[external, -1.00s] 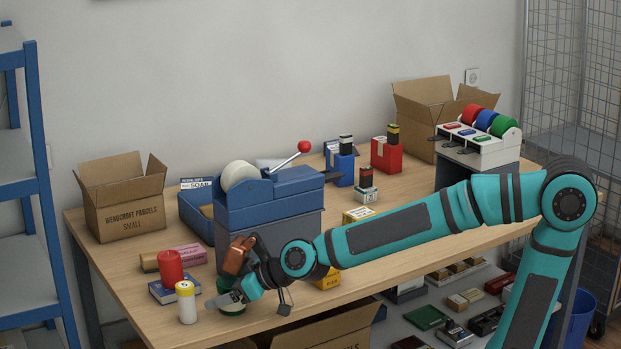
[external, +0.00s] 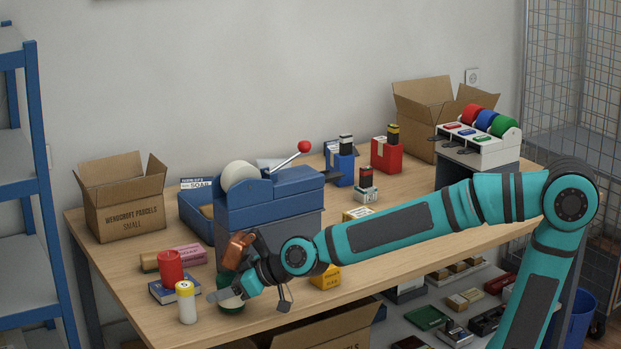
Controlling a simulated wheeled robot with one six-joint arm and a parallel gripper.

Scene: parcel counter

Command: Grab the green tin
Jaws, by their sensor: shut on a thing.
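The green tin (external: 232,308) is at the front left of the wooden table, just right of a white bottle with a yellow cap (external: 186,302). It is partly hidden by my gripper (external: 228,291), which reaches in from the right and is shut on it. Whether the tin still touches the table is hard to tell from this view.
A red cylinder (external: 170,266) stands on a blue book-like box (external: 160,291) to the left. A blue tape dispenser (external: 268,200) stands behind my gripper. A yellow box (external: 327,279) is to its right. The table's front edge is close.

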